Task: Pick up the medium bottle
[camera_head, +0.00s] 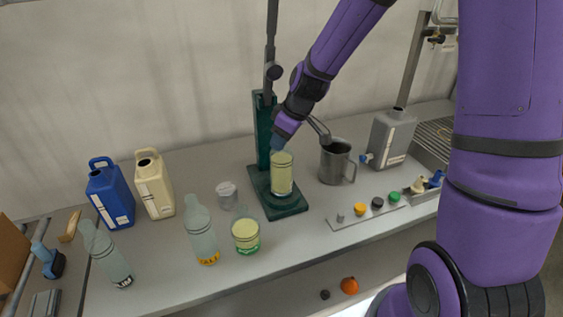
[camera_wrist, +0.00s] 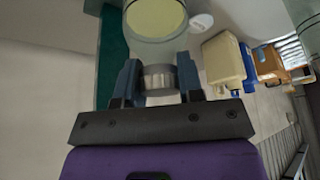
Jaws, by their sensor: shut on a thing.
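In the head view, a clear bottle (camera_head: 246,232) with yellowish liquid and a green label stands on the bench in front of the green stand; its label is too small to read. A clear glass vessel (camera_head: 281,173) with yellowish liquid is at the green stand (camera_head: 262,182). My gripper (camera_head: 280,148) is at the top of this vessel, away from the green-labelled bottle. In the wrist view my gripper (camera_wrist: 157,84) is shut on a grey ribbed piece (camera_wrist: 158,80). A glass with yellowish liquid (camera_wrist: 157,16) shows beyond it. I cannot tell whether they are joined.
A pale bottle with a yellow label (camera_head: 201,235), another pale bottle (camera_head: 108,257), a small lidded jar (camera_head: 227,196), a blue jug (camera_head: 110,195) and a cream jug (camera_head: 154,185) stand left. A metal pitcher (camera_head: 334,163), a grey canister (camera_head: 391,138) and a button strip (camera_head: 367,208) are right.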

